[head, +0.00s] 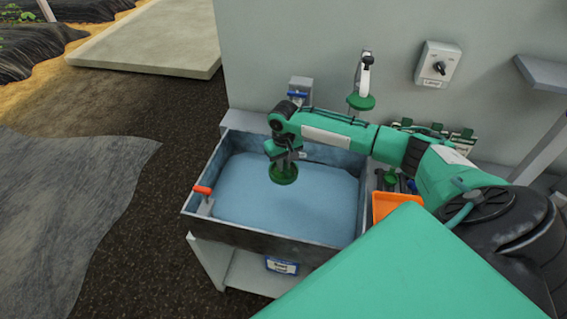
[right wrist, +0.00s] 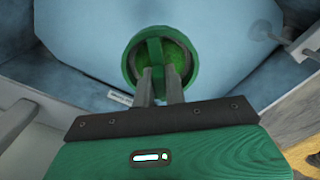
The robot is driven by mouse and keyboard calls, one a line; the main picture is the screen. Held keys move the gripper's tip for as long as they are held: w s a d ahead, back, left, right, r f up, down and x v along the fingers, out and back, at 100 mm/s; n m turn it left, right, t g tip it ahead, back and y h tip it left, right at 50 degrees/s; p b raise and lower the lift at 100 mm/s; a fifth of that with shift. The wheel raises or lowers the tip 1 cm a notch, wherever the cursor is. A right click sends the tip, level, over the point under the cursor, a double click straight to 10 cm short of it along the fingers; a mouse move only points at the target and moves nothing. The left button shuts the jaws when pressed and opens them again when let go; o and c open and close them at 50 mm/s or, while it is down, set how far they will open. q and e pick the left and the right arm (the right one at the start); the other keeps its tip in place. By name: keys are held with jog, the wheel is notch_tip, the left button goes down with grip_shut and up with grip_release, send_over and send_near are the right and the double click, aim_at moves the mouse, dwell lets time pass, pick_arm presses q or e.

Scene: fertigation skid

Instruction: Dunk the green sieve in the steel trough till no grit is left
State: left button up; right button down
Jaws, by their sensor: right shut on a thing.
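The steel trough (head: 205,218) stands against the grey wall and holds blue water (head: 295,208). My right gripper (head: 284,158) reaches over the trough from the right. It is shut on the green sieve (head: 284,176), a small round piece with a raised rim and a bar across it. In the right wrist view the two fingers (right wrist: 161,92) grip the bar of the sieve (right wrist: 136,65), with water behind it. I cannot tell whether the sieve's underside touches the water. Its inside looks green; any grit is too small to make out. My left gripper is not in view.
A tool with an orange handle (head: 202,189) sits on the trough's left rim. An orange tray (head: 391,206) is right of the trough. A green round piece (head: 361,102) hangs by a wall fitting. A switch box (head: 438,64) is on the wall. Dark ground lies open at left.

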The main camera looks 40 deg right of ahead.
notch_tip(320, 180, down, 3)
jog(key=shift+b, duration=1.25)
jog(key=shift+f, duration=0.2)
jog(key=shift+f+b, duration=2.35)
jog(key=shift+f, duration=4.35)
jog(key=shift+r, duration=0.1)
notch_tip(320, 180, up, 18)
jog(key=p, duration=1.9)
jog(key=shift+r, duration=0.2)
